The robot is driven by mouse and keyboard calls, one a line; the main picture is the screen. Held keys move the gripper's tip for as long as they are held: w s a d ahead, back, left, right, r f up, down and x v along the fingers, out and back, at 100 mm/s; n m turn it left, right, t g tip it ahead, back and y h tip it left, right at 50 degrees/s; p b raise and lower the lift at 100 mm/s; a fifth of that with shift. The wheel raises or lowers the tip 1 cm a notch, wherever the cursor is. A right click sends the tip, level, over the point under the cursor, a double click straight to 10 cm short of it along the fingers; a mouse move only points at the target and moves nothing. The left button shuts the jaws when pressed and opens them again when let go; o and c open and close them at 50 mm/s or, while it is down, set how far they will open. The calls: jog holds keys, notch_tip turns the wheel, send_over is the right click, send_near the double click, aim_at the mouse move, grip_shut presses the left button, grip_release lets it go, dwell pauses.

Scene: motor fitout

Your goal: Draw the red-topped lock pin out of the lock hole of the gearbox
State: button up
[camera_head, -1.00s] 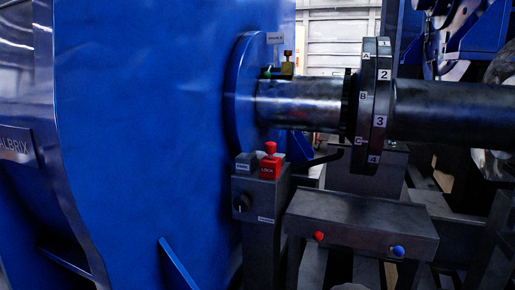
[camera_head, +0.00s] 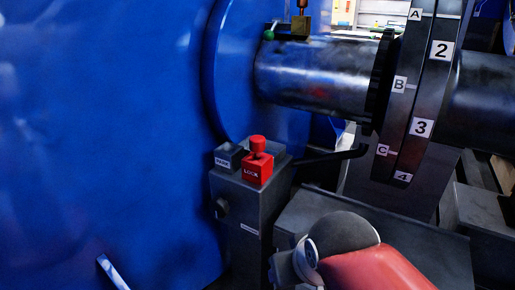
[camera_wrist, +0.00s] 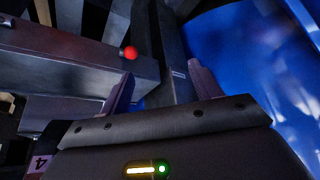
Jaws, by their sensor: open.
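The red-topped lock pin (camera_head: 258,145) stands upright in the red block marked LOCK (camera_head: 257,168), on top of a grey post in front of the blue gearbox housing (camera_head: 110,130). A dark block (camera_head: 229,157) with a partly readable label sits beside it, to the left. My gripper (camera_wrist: 160,68) shows in the wrist view with its two fingers apart and nothing between them. The wrist view does not show the lock pin. In the head view only my red and grey arm shows at the bottom; the gripper is out of sight.
A steel shaft (camera_head: 315,75) runs right from the housing to a large disc (camera_head: 428,100) marked with letters and numbers. A dark handle (camera_head: 335,156) sticks out behind the post. In the wrist view a red knob (camera_wrist: 130,52) sits on a grey beam (camera_wrist: 70,55).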

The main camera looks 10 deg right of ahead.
jog(key=shift+c, duration=0.2)
notch_tip(320, 180, up, 17)
jog(key=g+b, duration=0.2)
jog(key=b, duration=0.4)
send_over(257, 137)
jog(key=s, duration=0.2)
jog(key=shift+s+r, duration=0.1)
jog(key=shift+r, duration=0.05)
jog(key=shift+w+g, duration=0.3)
jog(key=shift+w, duration=0.1)
jog(key=b+x, duration=0.2)
jog(key=x, duration=0.5)
jog(key=shift+w+f+b, duration=0.1)
jog(key=shift+f+b, duration=0.1)
jog(key=shift+b, duration=0.2)
jog(key=shift+r, duration=0.1)
jog(key=c, duration=1.1)
